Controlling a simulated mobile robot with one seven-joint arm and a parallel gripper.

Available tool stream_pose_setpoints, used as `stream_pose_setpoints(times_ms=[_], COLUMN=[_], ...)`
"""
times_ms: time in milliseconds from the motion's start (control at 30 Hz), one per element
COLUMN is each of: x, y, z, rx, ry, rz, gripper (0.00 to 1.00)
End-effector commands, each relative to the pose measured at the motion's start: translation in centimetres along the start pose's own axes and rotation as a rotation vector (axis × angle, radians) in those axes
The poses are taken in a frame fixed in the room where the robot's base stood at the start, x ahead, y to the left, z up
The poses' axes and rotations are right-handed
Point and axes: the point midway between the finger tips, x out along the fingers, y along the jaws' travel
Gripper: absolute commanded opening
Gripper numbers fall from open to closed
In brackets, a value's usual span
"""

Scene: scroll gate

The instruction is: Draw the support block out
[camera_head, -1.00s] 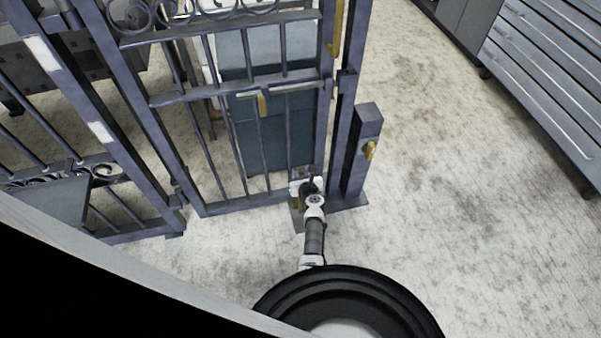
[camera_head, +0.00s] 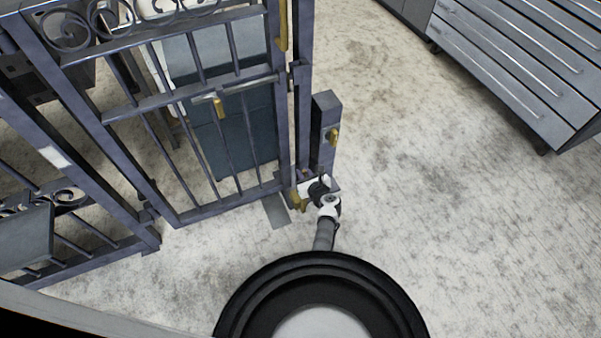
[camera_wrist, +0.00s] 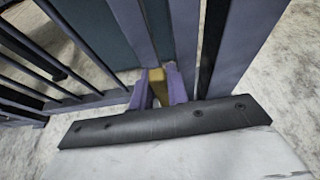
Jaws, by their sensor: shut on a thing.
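The support block, a small yellow piece (camera_head: 299,203), is at the lower right corner of the barred gate leaf (camera_head: 226,198), beside the gate post. My gripper (camera_head: 307,193) is shut on it, low near the floor. In the wrist view the yellow block (camera_wrist: 157,76) shows between the two purple-looking fingers of my gripper (camera_wrist: 158,92). The block's far end is partly hidden by the fingers. I cannot tell whether it still touches the gate.
A grey plate (camera_head: 276,211) lies on the floor under the gate corner. A short post with a yellow catch (camera_head: 333,136) stands just behind my gripper. A grey drawer cabinet (camera_head: 515,60) is at the upper right. The floor to the right is clear.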

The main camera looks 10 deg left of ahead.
Motion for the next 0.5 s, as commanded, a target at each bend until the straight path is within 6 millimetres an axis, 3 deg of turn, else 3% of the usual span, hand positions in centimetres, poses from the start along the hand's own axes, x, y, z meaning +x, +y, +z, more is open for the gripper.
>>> stream_pose_setpoints(times_ms=[33, 67, 200, 500], x=[-0.26, -0.27, -0.23, -0.23], y=[-0.66, -0.67, -0.58, -0.33], z=[-0.11, -0.12, -0.11, -0.03], rx=[0.005, 0.005, 0.004, 0.003], ry=[0.000, 0.000, 0.000, 0.001], rz=[-0.016, -0.016, -0.014, -0.009], gripper=[0.00, 0.19, 0.37, 0.38])
